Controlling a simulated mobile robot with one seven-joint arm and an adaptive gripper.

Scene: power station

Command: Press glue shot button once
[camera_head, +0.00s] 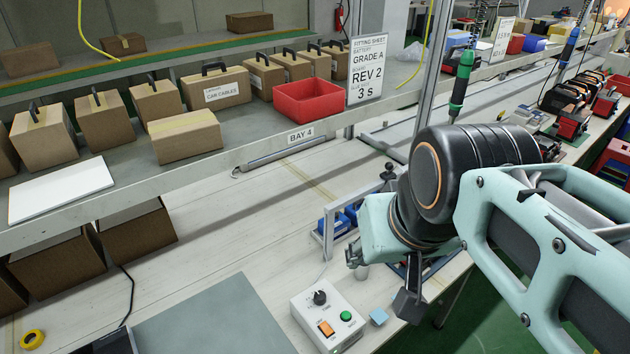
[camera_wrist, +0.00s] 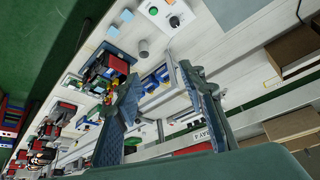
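A white control box (camera_head: 340,338) stands on the bench at the lower middle of the head view. It carries a black knob (camera_head: 319,297), an orange switch (camera_head: 326,328) and a green button (camera_head: 346,316). In the wrist view the box is at the top edge, partly cut off, with the green button (camera_wrist: 153,10) and the knob (camera_wrist: 174,21) visible. My gripper (camera_wrist: 161,76) is open and empty, its two fingers well apart. In the head view my gripper (camera_head: 382,280) is right of the box, above the bench, not touching the button.
A small blue block (camera_head: 379,317) lies right of the box. A grey mat (camera_head: 215,320) lies left of the box.

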